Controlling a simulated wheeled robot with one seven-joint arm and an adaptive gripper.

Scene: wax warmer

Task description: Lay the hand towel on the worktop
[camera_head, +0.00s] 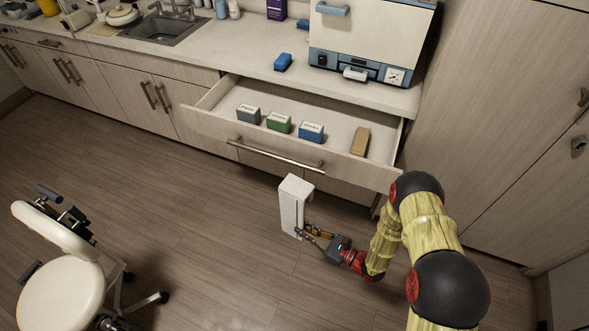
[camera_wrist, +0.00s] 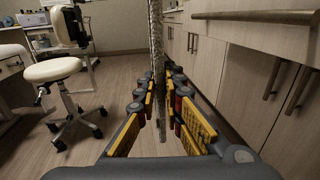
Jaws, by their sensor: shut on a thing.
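The hand towel (camera_head: 293,205) is a white folded slab hanging upright in front of the open drawer, above the floor. My gripper (camera_head: 312,234) is shut on its lower right side in the head view. In the wrist view the towel (camera_wrist: 157,45) shows edge-on as a thin textured strip between the yellow-padded fingers (camera_wrist: 162,105). The pale worktop (camera_head: 235,62) runs behind and above the drawer, and the towel is apart from it.
The open drawer (camera_head: 345,134) juts out below the worktop, with several small boxes and a tan block (camera_head: 360,141). A stool (camera_head: 62,290) stands left.

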